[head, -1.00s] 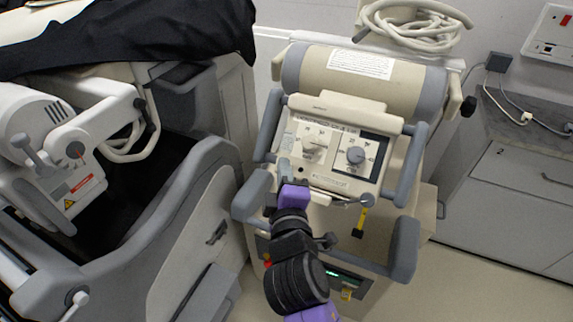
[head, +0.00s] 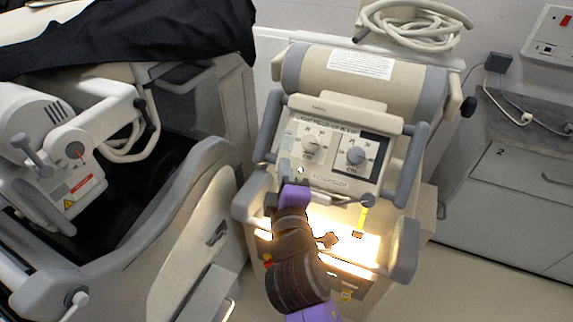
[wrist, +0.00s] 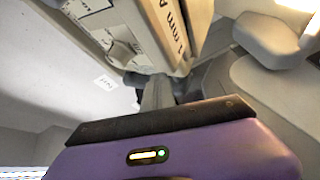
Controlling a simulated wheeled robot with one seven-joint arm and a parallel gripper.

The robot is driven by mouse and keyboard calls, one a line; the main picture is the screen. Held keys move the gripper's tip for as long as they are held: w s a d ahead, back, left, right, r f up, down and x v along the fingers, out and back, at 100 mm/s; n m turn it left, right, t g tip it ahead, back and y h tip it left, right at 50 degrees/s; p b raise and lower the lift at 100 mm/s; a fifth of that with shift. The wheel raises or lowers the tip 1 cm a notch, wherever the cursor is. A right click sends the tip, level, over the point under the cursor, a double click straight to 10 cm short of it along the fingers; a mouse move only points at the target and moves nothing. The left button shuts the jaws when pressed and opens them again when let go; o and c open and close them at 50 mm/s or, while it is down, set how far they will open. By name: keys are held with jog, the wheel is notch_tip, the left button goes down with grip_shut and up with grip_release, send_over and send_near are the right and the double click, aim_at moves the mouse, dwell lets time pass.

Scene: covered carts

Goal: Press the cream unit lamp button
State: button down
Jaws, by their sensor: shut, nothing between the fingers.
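The cream unit (head: 345,80) stands in the middle of the head view, its control panel (head: 325,184) facing me with two dials. A small round button (head: 300,170) at the panel's lower left looks pale. My gripper (head: 285,168) is shut and empty, its tips at the panel's lower left, just left of this button. I cannot tell whether the tips touch the panel. A bright warm light (head: 345,245) glows on the unit's lower front. In the wrist view the grey fingers (wrist: 158,95) point at the panel's edge, and their tips are partly hidden.
A large grey-and-white machine (head: 190,220) under black cloth (head: 150,40) stands close on the left. Grey cabinets (head: 520,190) are at the right. Some floor shows at lower right.

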jog(key=shift+s+a+r+p, duration=0.15)
jog(key=shift+s+r+p, duration=0.2)
jog(key=shift+s+r, duration=0.2)
jog(key=s+r+p, duration=0.1)
jog(key=s+a+r+p, duration=0.1)
jog(key=s+r, duration=0.1)
jog(key=shift+s+a+r, duration=0.15)
jog(key=shift+s, duration=0.05)
dwell(0.4)
dwell(0.7)
